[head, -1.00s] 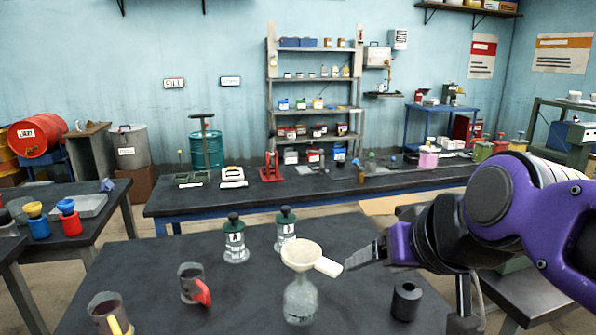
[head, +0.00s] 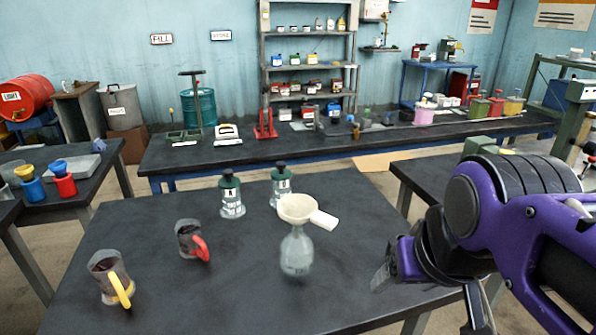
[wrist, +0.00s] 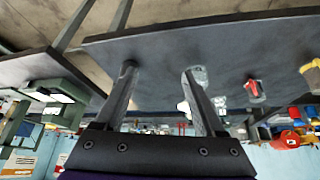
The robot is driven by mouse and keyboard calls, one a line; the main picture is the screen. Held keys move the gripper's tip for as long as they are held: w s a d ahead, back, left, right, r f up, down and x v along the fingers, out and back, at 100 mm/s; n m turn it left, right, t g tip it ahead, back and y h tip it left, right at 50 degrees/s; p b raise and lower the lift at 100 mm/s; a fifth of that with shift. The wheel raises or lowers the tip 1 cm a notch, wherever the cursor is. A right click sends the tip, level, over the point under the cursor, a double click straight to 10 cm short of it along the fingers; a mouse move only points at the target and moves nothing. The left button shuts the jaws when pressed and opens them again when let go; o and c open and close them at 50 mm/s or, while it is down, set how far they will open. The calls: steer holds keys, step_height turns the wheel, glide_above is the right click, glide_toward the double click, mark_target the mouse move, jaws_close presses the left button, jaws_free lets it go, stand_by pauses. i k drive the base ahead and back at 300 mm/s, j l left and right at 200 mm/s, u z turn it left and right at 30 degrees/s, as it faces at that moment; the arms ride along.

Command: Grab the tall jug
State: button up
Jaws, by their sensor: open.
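The one with the yellow handle (head: 108,277) is at the near left and looks the larger. The one with the red handle (head: 190,240) stands behind it to the right; I cannot tell for certain which is the tall jug. In the wrist view the red-handled jug (wrist: 253,91) and the yellow-handled jug (wrist: 309,72) lie right of my fingers. My gripper (head: 381,274) is open and empty, well right of both jugs; the wrist view shows its two fingers (wrist: 160,72) apart.
A glass flask (head: 297,254) with a cream funnel (head: 297,208) on top stands between my gripper and the jugs. Two labelled dark-capped bottles, one left (head: 231,196) and one right (head: 281,185), stand behind. The table's front middle is clear.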

mark_target(117, 287)
steer(key=u, duration=1.75)
steer(key=i+j+z, duration=0.1)
steer(key=j, duration=0.3)
steer(key=i+j, duration=0.2)
steer(key=j, duration=0.25)
steer(key=i+j+z, duration=0.15)
steer(key=j, duration=0.25)
steer(key=i+j+z, duration=0.1)
steer(key=j, duration=0.35)
steer(key=k+l+z, duration=0.2)
steer(key=k+l, duration=0.2)
steer(key=l, duration=0.2)
steer(key=i+j+u, duration=0.15)
steer(key=i+j, duration=0.15)
